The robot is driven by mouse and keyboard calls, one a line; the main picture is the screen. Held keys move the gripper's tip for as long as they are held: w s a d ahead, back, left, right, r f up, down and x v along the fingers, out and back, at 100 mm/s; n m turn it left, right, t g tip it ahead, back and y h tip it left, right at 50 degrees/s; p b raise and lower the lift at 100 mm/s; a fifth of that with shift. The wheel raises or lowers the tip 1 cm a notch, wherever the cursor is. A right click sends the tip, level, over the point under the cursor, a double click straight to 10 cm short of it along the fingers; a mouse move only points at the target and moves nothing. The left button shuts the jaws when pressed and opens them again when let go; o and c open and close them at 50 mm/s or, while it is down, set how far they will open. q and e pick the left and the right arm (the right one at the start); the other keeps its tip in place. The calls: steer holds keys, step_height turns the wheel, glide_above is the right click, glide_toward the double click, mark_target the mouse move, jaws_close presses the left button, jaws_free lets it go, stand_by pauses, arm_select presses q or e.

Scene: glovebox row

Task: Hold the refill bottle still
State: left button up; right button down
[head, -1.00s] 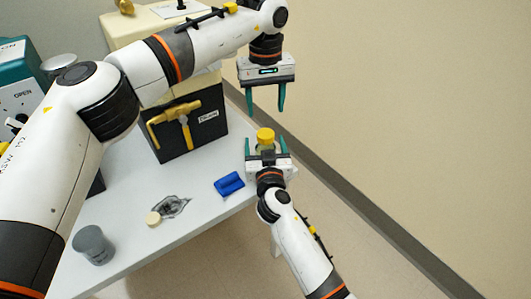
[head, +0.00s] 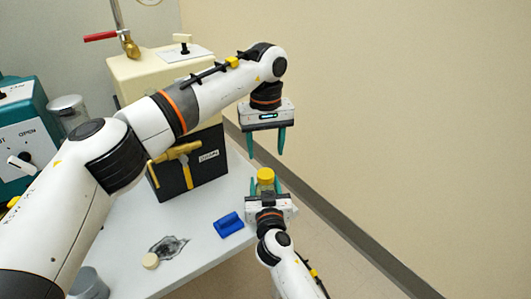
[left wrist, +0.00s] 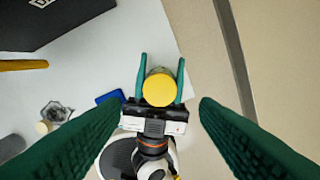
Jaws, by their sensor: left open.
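The refill bottle (head: 265,176) has a yellow cap and stands upright near the table's right edge. From above, its cap (left wrist: 159,88) hides most of its body in the left wrist view. My right gripper (head: 266,184) has its green fingers on both sides of the bottle, below the cap, and appears shut on it. It also shows in the left wrist view (left wrist: 161,78). My left gripper (head: 267,152) is open and empty, pointing down above the bottle and apart from it.
A grey cup (head: 88,284) stands front left. A black-fronted box (head: 205,163) with a yellow handle and a teal machine (head: 28,130) stand behind.

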mark_target(265, 173)
arm_select(q)
step_height(265, 173, down, 7)
steer(key=shift+f, duration=0.2)
stand_by(0.3)
